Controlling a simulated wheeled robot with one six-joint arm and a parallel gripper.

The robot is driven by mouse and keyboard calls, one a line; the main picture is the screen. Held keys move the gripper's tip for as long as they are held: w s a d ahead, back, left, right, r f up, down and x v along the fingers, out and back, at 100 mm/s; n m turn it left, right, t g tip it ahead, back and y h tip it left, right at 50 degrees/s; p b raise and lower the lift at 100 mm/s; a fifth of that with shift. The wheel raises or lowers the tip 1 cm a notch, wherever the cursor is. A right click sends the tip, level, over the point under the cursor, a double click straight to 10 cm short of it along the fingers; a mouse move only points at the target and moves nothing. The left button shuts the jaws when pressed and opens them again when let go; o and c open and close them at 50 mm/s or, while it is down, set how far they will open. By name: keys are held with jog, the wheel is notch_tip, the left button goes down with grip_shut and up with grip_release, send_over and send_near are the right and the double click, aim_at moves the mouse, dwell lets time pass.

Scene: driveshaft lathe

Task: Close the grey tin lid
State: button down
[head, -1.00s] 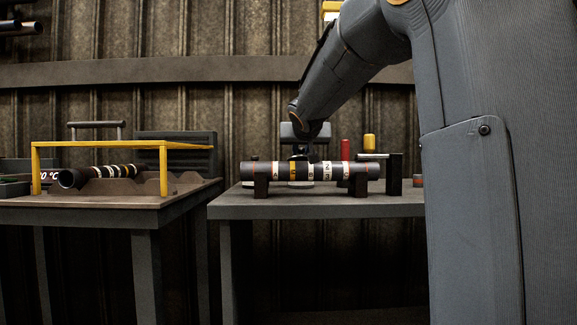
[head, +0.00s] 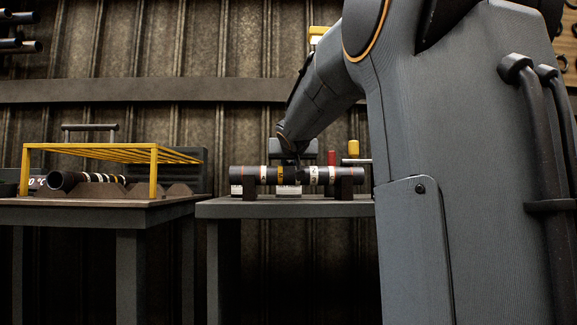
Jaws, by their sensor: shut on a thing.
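The grey tin lid (head: 308,148) stands raised as a flat dark grey panel on the right-hand table. A pale tin body (head: 288,190) shows below and behind a banded dark shaft. My arm comes down from the upper right. My gripper (head: 290,160) is at the lid, just above and behind the shaft, and looks shut on the lid. Its fingertips are small and dark, partly hidden by the shaft, so the exact contact is unclear.
The banded shaft (head: 257,175) rests across dark supports in front of the tin. Red (head: 332,158) and yellow (head: 353,147) upright objects stand to its right. A left table holds a yellow frame (head: 155,172) over another shaft (head: 60,181).

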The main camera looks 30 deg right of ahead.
jog(key=shift+s, duration=0.1)
jog(key=c, duration=1.6)
grip_release()
jog(key=shift+s, duration=0.1)
jog(key=shift+s+a+r, duration=0.15)
jog(key=shift+s+a, duration=0.05)
jog(key=shift+a, duration=0.05)
jog(key=shift+p+v, duration=0.35)
jog(key=shift+v, duration=3.2)
jog(key=shift+d, duration=0.1)
